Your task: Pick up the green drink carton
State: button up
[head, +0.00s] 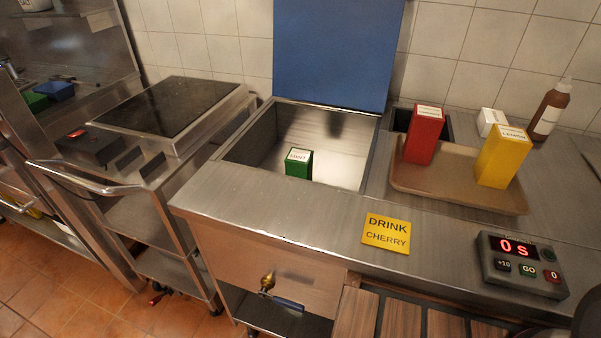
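The green drink carton (299,169) stands upright inside the open steel basin (240,151), near its front wall. The lower part of the carton is partly hidden by the basin's front edge. My gripper does not show in the head view.
A blue lid (335,50) stands raised behind the basin. A tan tray (455,190) at right bears a red carton (423,135) and a yellow carton (502,158). A yellow DRINK CHERRY sign (386,232) and a timer (522,264) reading 0 s lie in front.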

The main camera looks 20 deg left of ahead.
aim_at(299, 163)
jog(key=k+j, duration=0.65)
jog(key=j, duration=0.45)
jog(key=k+j, duration=0.15)
jog(key=j, duration=0.7)
jog(key=i+j, duration=0.35)
jog(key=j, duration=0.15)
jog(key=i+j, duration=0.3)
jog(key=j, duration=0.15)
